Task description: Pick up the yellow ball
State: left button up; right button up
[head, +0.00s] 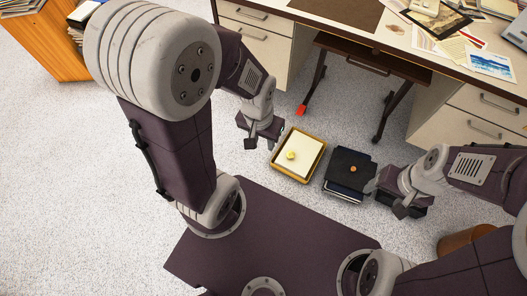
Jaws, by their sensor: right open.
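A small yellow ball (291,155) rests on the pale face of a framed print with a yellow-gold frame (287,177), in the middle of the head view. My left gripper (263,137) is just up and to the left of that frame, apart from the ball. Its fingers look spread, with nothing seen between them. My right gripper (388,199) is open at the right edge of a dark stack, well to the right of the ball. Its fingers are small and dark here.
A small orange-brown object (353,169) sits on the dark stack (347,182) to the right of the frame. A desk (400,38) with papers and drawers stands behind. A wooden cabinet (38,45) is at far left. A brown round bin (462,242) is at right.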

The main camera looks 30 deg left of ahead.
aim_at(291, 155)
jog(key=j+u, duration=0.1)
jog(key=u, duration=0.35)
jog(key=i+j+z, duration=0.25)
jog(key=j+z, duration=0.25)
jog(key=i+j+z, duration=0.15)
jog(key=j+z, duration=0.3)
jog(key=j, duration=0.25)
jog(key=j+z, duration=0.5)
jog(key=j, duration=0.15)
jog(key=j+z, duration=0.45)
jog(key=j, duration=0.25)
